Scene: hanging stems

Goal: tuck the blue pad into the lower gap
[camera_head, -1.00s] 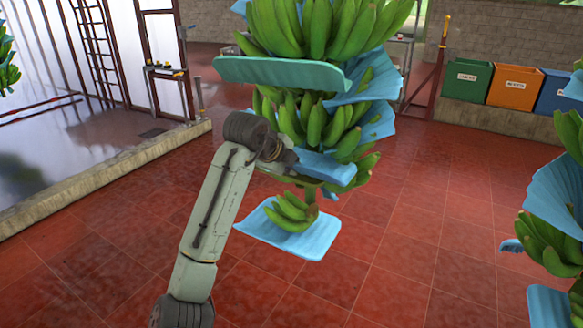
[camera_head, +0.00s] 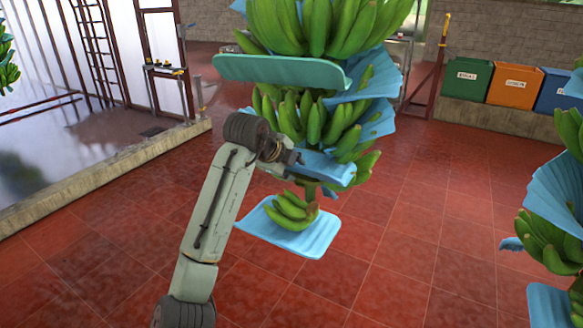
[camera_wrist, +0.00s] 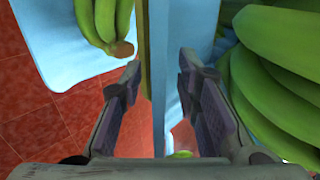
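The blue pad (camera_head: 325,166) lies flat in the lower gap of the hanging banana stem, between the middle bananas (camera_head: 320,122) and the small lowest hand (camera_head: 290,207). Bananas overlap its right side, so its far part is hidden. My gripper (camera_head: 302,168) is at its left end. In the wrist view the pad's edge (camera_wrist: 159,110) runs between my two fingers (camera_wrist: 160,85), with visible space on both sides. The gripper looks open around it.
A wider light-blue pad (camera_head: 310,240) lies under the lowest hand. Another stem (camera_head: 555,210) hangs at the right. Red tiled floor is clear around; bins (camera_head: 515,86) stand far back.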

